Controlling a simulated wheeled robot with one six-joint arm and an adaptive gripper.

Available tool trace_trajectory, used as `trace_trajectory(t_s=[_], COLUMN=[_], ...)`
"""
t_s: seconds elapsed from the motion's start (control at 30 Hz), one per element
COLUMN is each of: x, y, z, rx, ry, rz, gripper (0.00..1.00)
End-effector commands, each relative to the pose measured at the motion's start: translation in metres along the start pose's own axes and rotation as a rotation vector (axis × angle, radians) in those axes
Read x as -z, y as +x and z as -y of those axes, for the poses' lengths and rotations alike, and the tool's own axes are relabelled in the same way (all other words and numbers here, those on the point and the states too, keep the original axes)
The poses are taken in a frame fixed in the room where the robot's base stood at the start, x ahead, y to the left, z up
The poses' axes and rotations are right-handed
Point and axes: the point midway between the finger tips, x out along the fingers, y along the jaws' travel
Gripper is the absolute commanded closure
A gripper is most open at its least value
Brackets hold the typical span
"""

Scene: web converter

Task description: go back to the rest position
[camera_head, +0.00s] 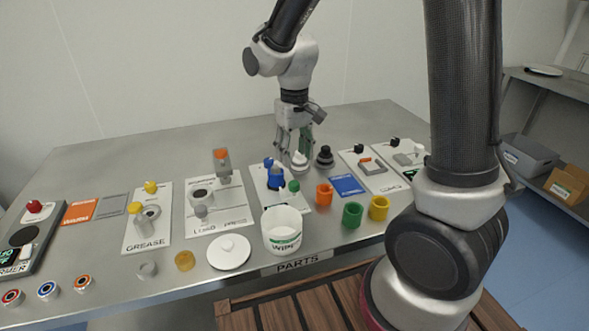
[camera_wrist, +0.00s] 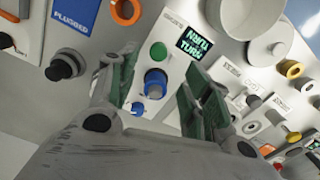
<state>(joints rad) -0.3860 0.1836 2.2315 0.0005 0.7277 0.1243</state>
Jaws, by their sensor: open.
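My gripper (camera_head: 296,155) hangs over the back middle of the metal table in the head view, pointing down, with my arm reaching in from above right. In the wrist view the two green-padded fingers (camera_wrist: 155,95) stand apart, with nothing held between them. Behind the gap lies a white panel with a blue knob (camera_wrist: 155,82), a green button (camera_wrist: 158,52) and a small display reading "NARU TURN" (camera_wrist: 193,42). In the head view the blue knob (camera_head: 275,177) shows just left of and in front of the fingers. Whether a fingertip touches anything is unclear.
A white tub (camera_head: 283,232), a white lid (camera_head: 229,252) and orange, green and yellow rings (camera_head: 352,215) sit toward the front. The press station (camera_head: 222,165) is to the left.

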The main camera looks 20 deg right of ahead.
Motion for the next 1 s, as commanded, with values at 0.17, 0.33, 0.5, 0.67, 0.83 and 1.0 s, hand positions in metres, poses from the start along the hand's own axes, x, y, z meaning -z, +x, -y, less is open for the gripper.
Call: trace_trajectory(t_s=[0.17, 0.33, 0.5, 0.67, 0.83, 1.0], x=[0.0, -0.001, -0.001, -0.002, -0.04, -0.092], y=[-0.019, -0.022, -0.022, -0.022, -0.021, -0.058], z=[0.0, 0.0, 0.0, 0.0, -0.006, -0.032], rx=[0.0, 0.0, 0.0, -0.001, -0.008, -0.001], ry=[0.0, 0.0, 0.0, -0.009, -0.05, -0.021], rz=[0.0, 0.002, 0.002, 0.006, 0.081, 0.037], gripper=[0.51, 0.51, 0.51, 0.51, 0.51, 0.51])
